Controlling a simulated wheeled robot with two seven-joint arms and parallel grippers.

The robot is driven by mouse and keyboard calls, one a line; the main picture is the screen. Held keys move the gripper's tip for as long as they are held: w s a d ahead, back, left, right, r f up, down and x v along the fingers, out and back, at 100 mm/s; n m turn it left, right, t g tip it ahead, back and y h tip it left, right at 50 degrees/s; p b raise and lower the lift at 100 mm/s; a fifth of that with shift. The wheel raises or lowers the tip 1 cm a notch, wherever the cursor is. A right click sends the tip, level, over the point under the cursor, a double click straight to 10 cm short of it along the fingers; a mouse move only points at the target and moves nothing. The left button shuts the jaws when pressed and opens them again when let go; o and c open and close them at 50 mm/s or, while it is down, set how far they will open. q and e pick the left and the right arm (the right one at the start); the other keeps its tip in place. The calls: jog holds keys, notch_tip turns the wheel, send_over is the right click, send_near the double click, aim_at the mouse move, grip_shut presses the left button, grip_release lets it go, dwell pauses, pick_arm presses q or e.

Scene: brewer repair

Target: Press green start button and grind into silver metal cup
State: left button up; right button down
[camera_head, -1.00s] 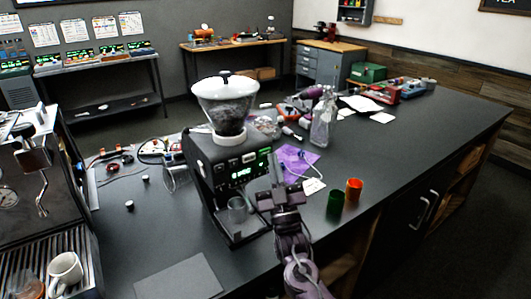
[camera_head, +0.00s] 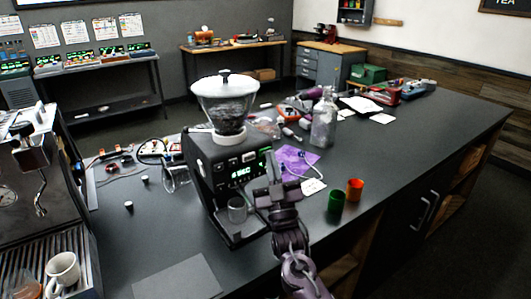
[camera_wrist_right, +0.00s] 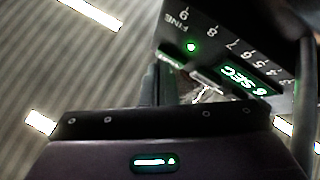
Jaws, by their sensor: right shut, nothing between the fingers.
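The black grinder (camera_head: 205,165) stands on the dark counter with a clear hopper (camera_head: 225,108) on top. My right gripper (camera_head: 269,163) is shut and empty at the right side of the grinder's front. Its fingertips (camera_wrist_right: 165,80) are by a green strip (camera_wrist_right: 170,62) at the panel's edge; contact cannot be told. My left gripper is out of view.
An espresso machine (camera_head: 35,205) with a white mug (camera_head: 62,270) is at the left.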

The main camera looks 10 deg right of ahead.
jog(key=shift+w, duration=0.2)
jog(key=shift+s, duration=0.1)
dwell(0.5)
jog(key=shift+s+d, duration=0.2)
jog(key=shift+s, duration=0.45)
jog(key=s, duration=0.1)
jog(key=s+d+p, duration=0.1)
jog(key=s, duration=0.1)
jog(key=s+p, duration=0.1)
jog(key=shift+s+d, duration=0.3)
jog(key=shift+d, duration=0.05)
dwell(0.4)
